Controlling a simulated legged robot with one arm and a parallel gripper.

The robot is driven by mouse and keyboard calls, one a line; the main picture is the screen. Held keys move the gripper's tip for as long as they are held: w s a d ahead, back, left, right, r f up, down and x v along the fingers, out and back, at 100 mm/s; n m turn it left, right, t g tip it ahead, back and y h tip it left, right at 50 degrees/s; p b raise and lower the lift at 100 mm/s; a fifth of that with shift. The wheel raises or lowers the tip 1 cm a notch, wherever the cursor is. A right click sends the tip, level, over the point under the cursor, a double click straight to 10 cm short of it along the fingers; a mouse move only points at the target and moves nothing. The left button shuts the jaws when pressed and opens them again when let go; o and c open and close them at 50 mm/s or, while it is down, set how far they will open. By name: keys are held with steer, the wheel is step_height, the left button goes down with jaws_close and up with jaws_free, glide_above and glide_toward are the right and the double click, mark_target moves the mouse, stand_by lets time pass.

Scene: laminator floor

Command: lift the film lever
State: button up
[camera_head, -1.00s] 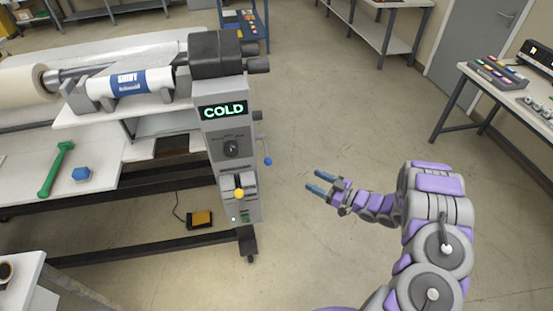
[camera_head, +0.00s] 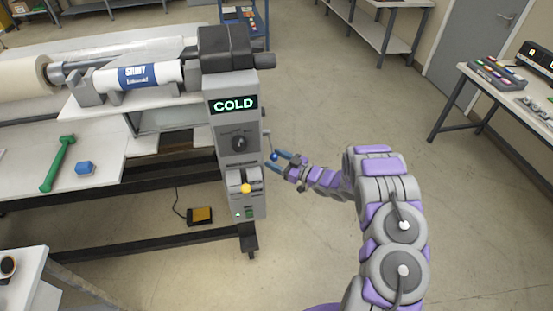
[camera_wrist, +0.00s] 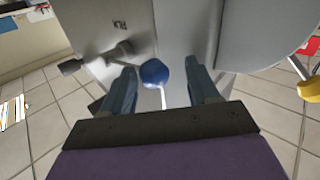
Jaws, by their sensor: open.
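The film lever is on the right side of the laminator's grey end cabinet (camera_head: 233,145). Its blue ball knob (camera_head: 274,155) shows in the head view beside my fingertips. In the wrist view the knob (camera_wrist: 154,73) lies between the two blue fingers, nearer the left one, with a metal pivot (camera_wrist: 122,50) behind it and a partly readable label above. My gripper (camera_head: 278,161) is open at the knob; it also shows in the wrist view (camera_wrist: 160,80). I cannot tell whether a finger touches the knob.
A green tool (camera_head: 58,163) lies on the table at left. The floor right of the cabinet is clear.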

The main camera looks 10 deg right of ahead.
steer(key=shift+w+a, duration=0.2)
steer(key=shift+a, duration=0.1)
steer(key=shift+w+d, duration=0.2)
steer(key=shift+d, duration=0.65)
steer(key=shift+s+a, duration=0.1)
steer(key=shift+a, duration=0.45)
steer(key=c, duration=0.6)
steer(key=shift+d, duration=0.1)
jaws_close()
